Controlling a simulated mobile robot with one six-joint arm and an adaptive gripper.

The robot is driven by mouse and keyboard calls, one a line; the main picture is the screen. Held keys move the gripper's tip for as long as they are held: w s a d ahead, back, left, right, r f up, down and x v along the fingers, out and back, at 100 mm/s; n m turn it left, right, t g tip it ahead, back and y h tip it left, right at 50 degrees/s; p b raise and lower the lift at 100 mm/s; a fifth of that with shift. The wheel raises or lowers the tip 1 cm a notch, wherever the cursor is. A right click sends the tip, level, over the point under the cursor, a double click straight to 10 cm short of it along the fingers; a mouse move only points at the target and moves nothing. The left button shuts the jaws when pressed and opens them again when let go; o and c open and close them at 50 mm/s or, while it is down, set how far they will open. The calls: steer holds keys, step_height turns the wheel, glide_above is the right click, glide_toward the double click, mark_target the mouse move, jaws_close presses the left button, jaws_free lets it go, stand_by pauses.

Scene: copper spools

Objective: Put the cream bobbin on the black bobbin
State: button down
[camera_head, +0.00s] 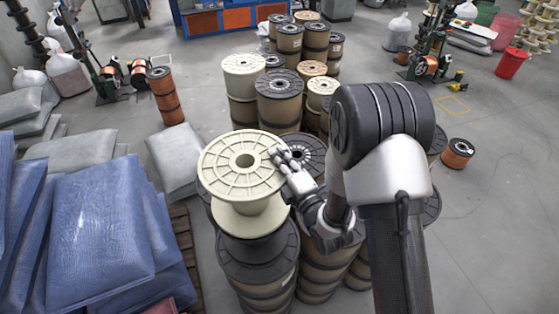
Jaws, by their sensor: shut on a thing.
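The cream bobbin (222,177) is upright, with its round spoked top flange and central hole facing up. My gripper (279,158) is shut on the right edge of that flange. The bobbin's lower flange overlaps a black bobbin (232,270) in the picture, on the front-left stack. I cannot tell whether the two touch or a small gap is left between them. My gripper and arm hide part of the stacks to the right.
More stacks of black and cream spools stand behind, including a cream-topped one (244,64). Blue sacks (95,215) lie at the left. A lone copper spool (458,153) stands on open floor at the right. A red bucket (511,63) stands farther back.

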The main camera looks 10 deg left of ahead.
steer(key=shift+w+f, duration=0.15)
steer(key=shift+f, duration=0.45)
steer(key=shift+f+b, duration=0.2)
steer(key=shift+b, duration=0.1)
steer(key=c, duration=1.6)
jaws_free()
steer(key=shift+c, duration=0.2)
steer(key=shift+r, duration=0.1)
